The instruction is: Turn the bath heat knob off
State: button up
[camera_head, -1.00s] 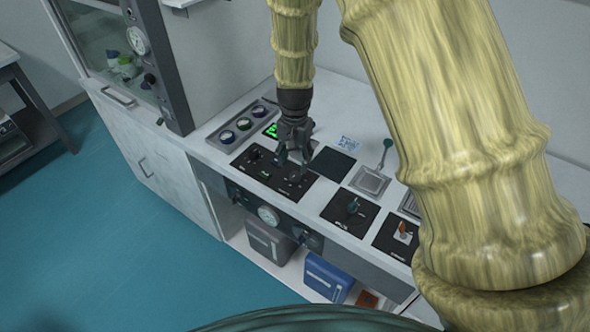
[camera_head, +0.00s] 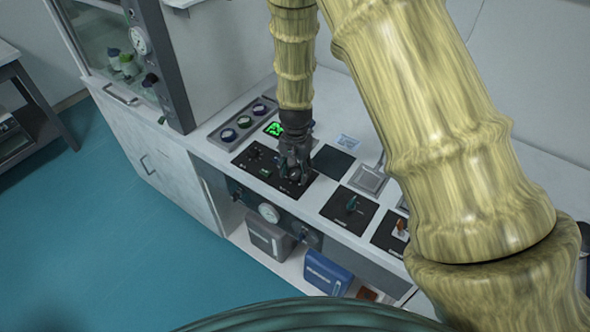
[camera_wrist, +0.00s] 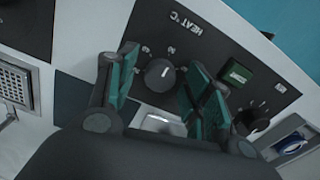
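The heat knob (camera_wrist: 160,75) is a round dark knob with a white pointer line, on a black panel marked "HEAT °C" in the wrist view. My gripper (camera_wrist: 168,85) is open, with its green-padded fingers on either side of the knob; I cannot tell whether they touch it. In the head view my gripper (camera_head: 294,182) is low over the right part of the black panel (camera_head: 248,171) and hides the knob there. A second dark knob (camera_wrist: 250,118) and a green-lit rocker switch (camera_wrist: 237,73) share the panel.
A panel with a green knob (camera_head: 352,203) and one with an orange switch (camera_head: 401,227) lie to the right. A dark flat pad (camera_head: 331,162) lies close to my gripper.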

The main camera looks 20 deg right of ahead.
jog(key=c, duration=0.9)
jog(key=shift+o, duration=0.2)
